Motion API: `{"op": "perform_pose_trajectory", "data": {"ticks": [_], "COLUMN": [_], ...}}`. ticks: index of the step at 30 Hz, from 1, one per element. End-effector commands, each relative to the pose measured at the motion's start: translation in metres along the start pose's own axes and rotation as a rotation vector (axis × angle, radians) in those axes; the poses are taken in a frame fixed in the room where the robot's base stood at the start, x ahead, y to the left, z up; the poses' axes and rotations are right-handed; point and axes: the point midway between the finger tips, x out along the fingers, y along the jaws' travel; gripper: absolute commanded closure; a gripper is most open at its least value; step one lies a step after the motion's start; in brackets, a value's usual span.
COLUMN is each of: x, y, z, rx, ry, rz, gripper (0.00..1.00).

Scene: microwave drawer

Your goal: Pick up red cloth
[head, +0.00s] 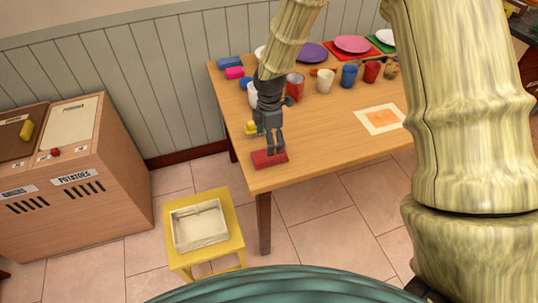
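The red cloth (268,160) is a small, flat, folded-looking rectangle on the wooden table (330,150), close to its front left corner. My gripper (275,151) points down, with its dark fingertips over the right part of the cloth. The fingers cover a little of the cloth's far edge. From this view I cannot tell whether the fingertips touch the cloth, or whether they are open or shut on it.
A yellow item (250,128) lies just behind the cloth. Cups, including a blue cup (349,76), and plates stand along the table's back. A yellow stool (233,240) with a pale tray (200,244) stands on the floor front left. A potato cabinet (75,185) stands left.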

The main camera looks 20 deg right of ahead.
Motion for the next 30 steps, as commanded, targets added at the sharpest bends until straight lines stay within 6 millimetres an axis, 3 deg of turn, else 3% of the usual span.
{"op": "perform_pose_trajectory", "data": {"ticks": [7, 18, 30], "x": [0.010, 0.048, 0.055], "y": [-0.001, -0.004, -0.004], "z": [-0.003, -0.009, -0.009], "rx": [-0.003, -0.004, -0.004], "ry": [-0.002, -0.001, 0.000], "rz": [-0.001, 0.001, 0.002], "gripper": [0.17, 0.17, 0.19]}}
